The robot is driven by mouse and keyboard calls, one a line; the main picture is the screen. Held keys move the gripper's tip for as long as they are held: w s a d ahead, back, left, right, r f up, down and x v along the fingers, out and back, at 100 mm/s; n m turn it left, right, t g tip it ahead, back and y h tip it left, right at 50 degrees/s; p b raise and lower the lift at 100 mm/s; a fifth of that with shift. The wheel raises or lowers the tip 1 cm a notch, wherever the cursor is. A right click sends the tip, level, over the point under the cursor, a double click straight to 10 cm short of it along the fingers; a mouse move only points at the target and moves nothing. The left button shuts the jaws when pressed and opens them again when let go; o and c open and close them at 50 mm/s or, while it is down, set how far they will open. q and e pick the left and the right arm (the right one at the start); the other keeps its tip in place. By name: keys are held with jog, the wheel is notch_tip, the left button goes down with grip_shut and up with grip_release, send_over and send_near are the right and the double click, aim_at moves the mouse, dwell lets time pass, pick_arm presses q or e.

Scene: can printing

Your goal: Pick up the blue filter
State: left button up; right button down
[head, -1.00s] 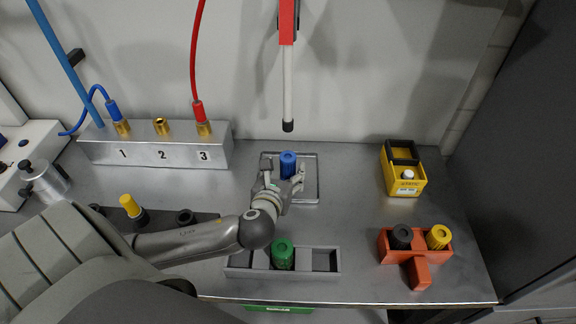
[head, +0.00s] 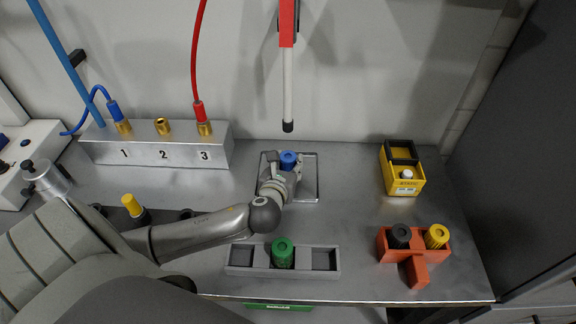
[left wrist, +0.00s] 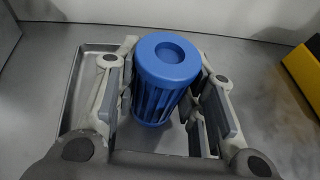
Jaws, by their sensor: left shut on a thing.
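The blue filter (head: 288,158) is a ribbed cylinder with a round recess in its top. It stands upright over the shallow square metal tray (head: 309,197); I cannot tell whether it touches the tray floor. In the left wrist view the blue filter (left wrist: 167,62) is between the two finger pads of my left gripper (left wrist: 163,100). My left gripper (head: 284,168) is shut on the filter from the front side. The lower part of the filter is partly hidden by the fingers in the head view. My right gripper is not in view.
A grey rack (head: 262,270) with a green filter (head: 283,252) is in front. An orange holder (head: 416,272) with black and yellow pieces and a yellow box (head: 402,185) are at right. A numbered metal block (head: 180,153) with hoses stands at back left.

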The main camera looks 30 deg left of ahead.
aim_at(289, 153)
pick_arm(q)
jog(key=shift+r, duration=0.1)
jog(key=shift+c, duration=0.3)
jog(key=shift+r, duration=0.2)
jog(key=r, duration=0.3)
jog(key=shift+s+d+r, duration=0.15)
jog(key=shift+s+r, duration=0.05)
jog(key=shift+s, duration=0.15)
jog(key=s+d+r+p, duration=0.4)
jog(key=s+r, duration=0.5)
jog(key=s, duration=0.3)
jog(key=shift+s+p, duration=0.3)
jog(key=shift+p, duration=0.1)
